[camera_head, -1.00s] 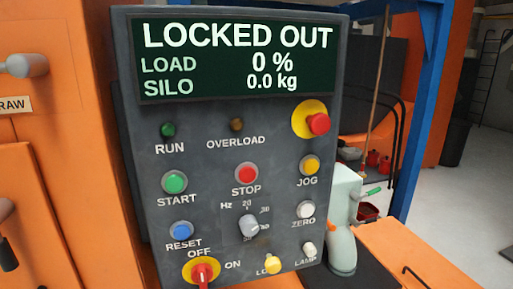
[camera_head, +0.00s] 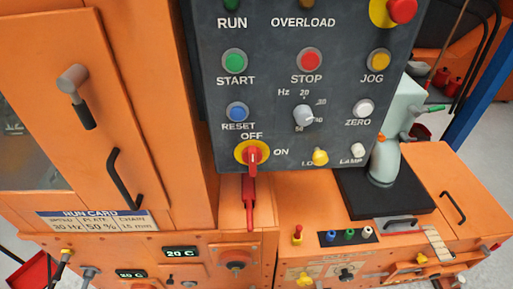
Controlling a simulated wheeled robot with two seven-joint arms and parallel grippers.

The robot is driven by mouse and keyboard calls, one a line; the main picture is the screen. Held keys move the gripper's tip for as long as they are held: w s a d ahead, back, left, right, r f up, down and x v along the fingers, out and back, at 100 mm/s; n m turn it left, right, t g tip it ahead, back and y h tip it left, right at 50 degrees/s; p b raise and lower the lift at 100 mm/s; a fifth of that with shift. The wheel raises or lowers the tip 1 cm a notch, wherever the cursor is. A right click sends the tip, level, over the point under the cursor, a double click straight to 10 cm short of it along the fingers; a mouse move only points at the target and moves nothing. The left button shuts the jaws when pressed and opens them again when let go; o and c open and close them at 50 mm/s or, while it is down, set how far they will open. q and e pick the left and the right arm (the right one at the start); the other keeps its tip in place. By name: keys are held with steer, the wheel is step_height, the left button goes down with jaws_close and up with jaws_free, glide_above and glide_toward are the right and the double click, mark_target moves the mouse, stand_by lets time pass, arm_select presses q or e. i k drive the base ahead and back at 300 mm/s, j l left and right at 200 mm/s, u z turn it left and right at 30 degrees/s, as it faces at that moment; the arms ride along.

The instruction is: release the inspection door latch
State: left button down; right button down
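An orange door panel (camera_head: 105,130) fills the left of the head view, beside a glazed opening. On its upper part is a grey swing latch (camera_head: 73,80) with a dark grip hanging down to the right. A black bar handle (camera_head: 122,180) is fixed lower on the same panel. The panel looks closed. Neither of my grippers shows in the view, and nothing touches the latch.
A grey control panel (camera_head: 215,145) juts out right of the door. Its red switch handle (camera_head: 253,156) points down, with a red tag or bar (camera_head: 248,195) below. A pale bottle-like object (camera_head: 386,160) stands on a black pad (camera_head: 350,190). A run card (camera_head: 95,222) sits below the door.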

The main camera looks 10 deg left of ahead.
mark_target(68, 82)
steer(key=k+j+u, duration=0.1)
steer(key=u, duration=0.25)
steer(key=k+j+u, duration=0.1)
steer(key=u, duration=0.25)
steer(key=k+j+u, duration=0.1)
steer(key=j+u, duration=0.25)
steer(key=l, duration=0.1)
